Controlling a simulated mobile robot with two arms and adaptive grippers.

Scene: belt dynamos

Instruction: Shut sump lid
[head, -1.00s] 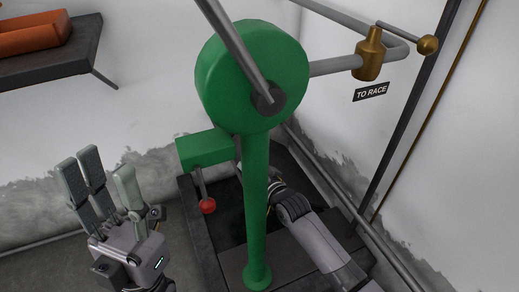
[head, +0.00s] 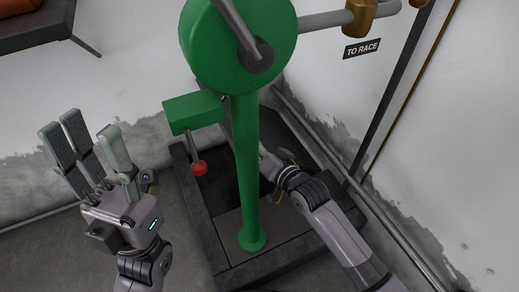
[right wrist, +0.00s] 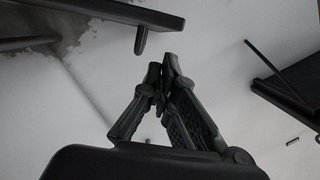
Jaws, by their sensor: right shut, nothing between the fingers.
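The sump (head: 197,222) is a dark, low-walled box on the floor around the foot of the green post. Its interior is dark and partly open behind the post. I cannot clearly pick out the lid; a dark slab with a short peg (right wrist: 140,40) at the upper left of the right wrist view may be it. My right gripper (right wrist: 163,62) is shut and empty, apart from that slab in the picture. In the head view its fingers are hidden behind the post. My left gripper (head: 84,128) is open and empty, raised left of the sump.
The green post (head: 248,175) carries a large green wheel housing (head: 215,50) and stands between my arms. A green box (head: 193,111) with a red knob (head: 199,168) hangs over the sump's left side. Walls and a low pipe (head: 385,235) close the right side.

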